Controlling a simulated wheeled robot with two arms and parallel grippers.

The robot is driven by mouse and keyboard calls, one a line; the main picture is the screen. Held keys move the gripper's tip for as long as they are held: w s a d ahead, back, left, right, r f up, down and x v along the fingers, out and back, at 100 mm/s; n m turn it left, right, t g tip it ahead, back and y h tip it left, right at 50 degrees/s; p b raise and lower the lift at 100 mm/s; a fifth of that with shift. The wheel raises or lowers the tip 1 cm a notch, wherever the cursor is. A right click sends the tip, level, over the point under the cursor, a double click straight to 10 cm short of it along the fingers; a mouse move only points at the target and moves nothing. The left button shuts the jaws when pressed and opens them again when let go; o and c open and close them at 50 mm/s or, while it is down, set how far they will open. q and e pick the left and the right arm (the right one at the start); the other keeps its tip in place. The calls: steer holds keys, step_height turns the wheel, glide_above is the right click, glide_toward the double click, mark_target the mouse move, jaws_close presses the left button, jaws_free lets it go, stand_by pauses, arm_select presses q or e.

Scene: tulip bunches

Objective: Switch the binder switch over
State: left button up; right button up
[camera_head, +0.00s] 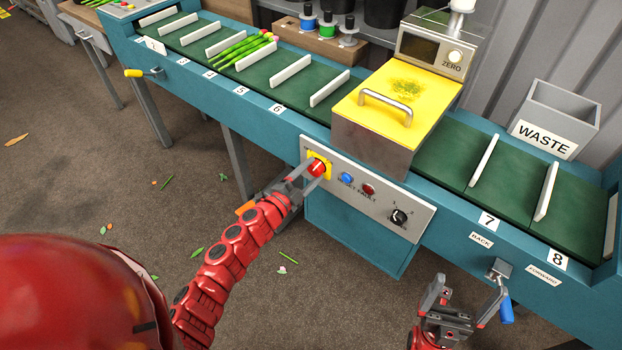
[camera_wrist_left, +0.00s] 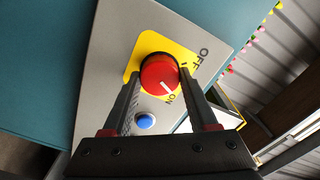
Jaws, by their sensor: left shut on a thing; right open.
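The red rotary switch (camera_head: 317,167) sits on a yellow plate on the grey control panel (camera_head: 425,212). In the left wrist view the switch (camera_wrist_left: 160,74) lies between the fingers of my left gripper (camera_wrist_left: 163,88), which is shut on it. The white mark on the knob appears on the side towards ON. My left gripper also shows in the head view (camera_head: 308,178). My right gripper (camera_head: 441,296) is open and empty at the lower right, left of the blue-handled lever (camera_head: 505,308).
A blue button (camera_head: 347,178), a red light (camera_head: 369,190) and a black dial (camera_head: 399,216) sit right of the switch. The teal conveyor (camera_head: 290,118) carries green stems (camera_head: 240,50). The yellow-lidded machine (camera_head: 385,105) and WASTE bin (camera_head: 555,115) stand on and behind it.

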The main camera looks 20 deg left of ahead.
arm_select(q)
steer(key=shift+f+m+b, duration=0.1)
steer(key=shift+m+b, duration=1.55)
steer(key=shift+m, duration=0.45)
steer(key=o, duration=1.4)
steer(key=shift+s, duration=0.1)
steer(key=p+v, duration=0.1)
steer(key=v, duration=1.6)
steer(key=shift+s, duration=0.1)
